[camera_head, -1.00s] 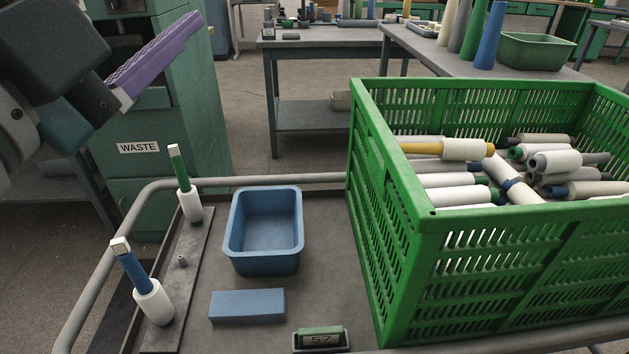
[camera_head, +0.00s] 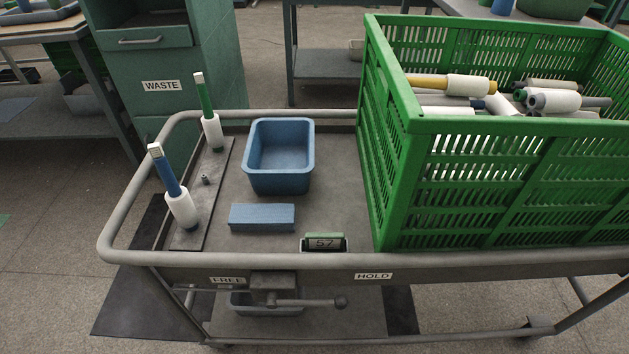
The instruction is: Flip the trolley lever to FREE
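The trolley (camera_head: 340,172) stands in front of me. Its lever (camera_head: 305,301) is a grey bar with a round knob on the front, below the top rail. The bar runs from a pivot block to the right, and its knob is on the side of the HOLD label (camera_head: 373,276). The FREE label (camera_head: 228,281) is to the left of the pivot block. Neither of my grippers shows in the head view now.
A green crate (camera_head: 400,175) of bobbins fills the trolley's right side. A blue bin (camera_head: 280,183), a blue block (camera_head: 262,217), a small display (camera_head: 323,243) and two upright bobbins stand on its left. A green WASTE cabinet (camera_head: 165,60) is behind. The floor before the trolley is clear.

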